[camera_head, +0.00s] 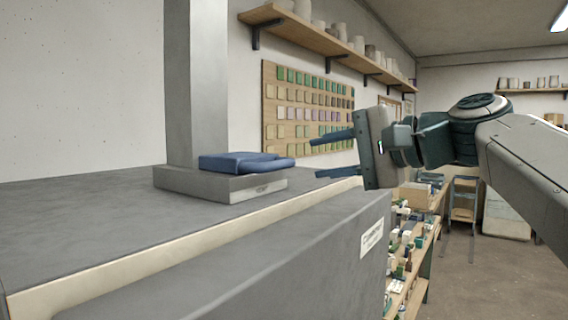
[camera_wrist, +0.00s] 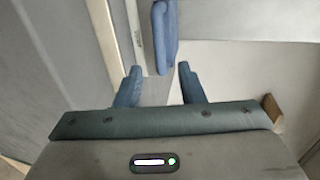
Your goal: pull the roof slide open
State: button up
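The roof slide appears to be the grey slab (camera_head: 225,186) on the flat grey top, at the foot of a square grey column. A blue piece (camera_head: 240,162), which looks like its handle, lies on the slab and juts out to the right. My gripper (camera_head: 315,158) is open and empty, to the right of the blue piece and apart from it. In the wrist view the blue piece (camera_wrist: 166,32) lies ahead of my gripper (camera_wrist: 160,68), roughly in line with the gap between the fingers. Whether the slide is open cannot be told.
The grey top (camera_head: 90,215) has a cream front edge (camera_head: 190,240) and a labelled grey face below it. A low shelf with small pots (camera_head: 405,245) stands beyond, right. Wall shelves (camera_head: 320,42) and a sample board (camera_head: 300,105) are behind. Air between gripper and blue piece is clear.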

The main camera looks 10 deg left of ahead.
aim_at(281, 165)
jog(key=p+x, duration=0.1)
jog(key=x, duration=0.9)
jog(key=shift+w+a+f+p, duration=0.1)
jog(key=shift+a+p, duration=0.05)
jog(key=shift+p, duration=0.2)
grip_shut()
